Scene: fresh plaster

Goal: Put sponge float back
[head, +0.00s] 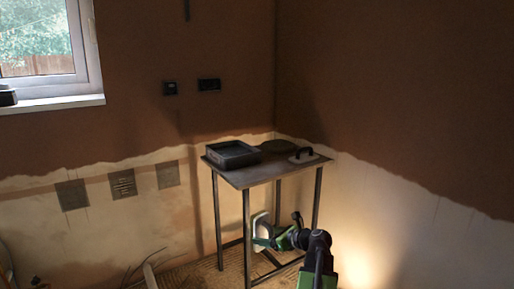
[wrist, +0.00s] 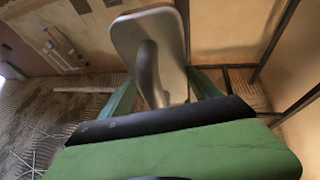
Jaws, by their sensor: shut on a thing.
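The sponge float (head: 260,222) is a pale rectangular board with rounded corners. In the head view it is tilted nearly upright, below the level of the tabletop and among the table's legs as seen from here. My gripper (head: 268,239) is shut on it. In the wrist view the float (wrist: 175,40) shows its pale board and a grey handle (wrist: 147,72) between my green fingers. The metal table (head: 245,179) stands in the corner, its top above my gripper. Whether the float touches a table leg cannot be told.
On the tabletop are a black tray (head: 232,154) at left, a flat dark round thing (head: 276,146) at the back and a dark-handled float (head: 305,157) at right. Thin legs and low crossbars frame the space below. Bare tabletop shows at the front.

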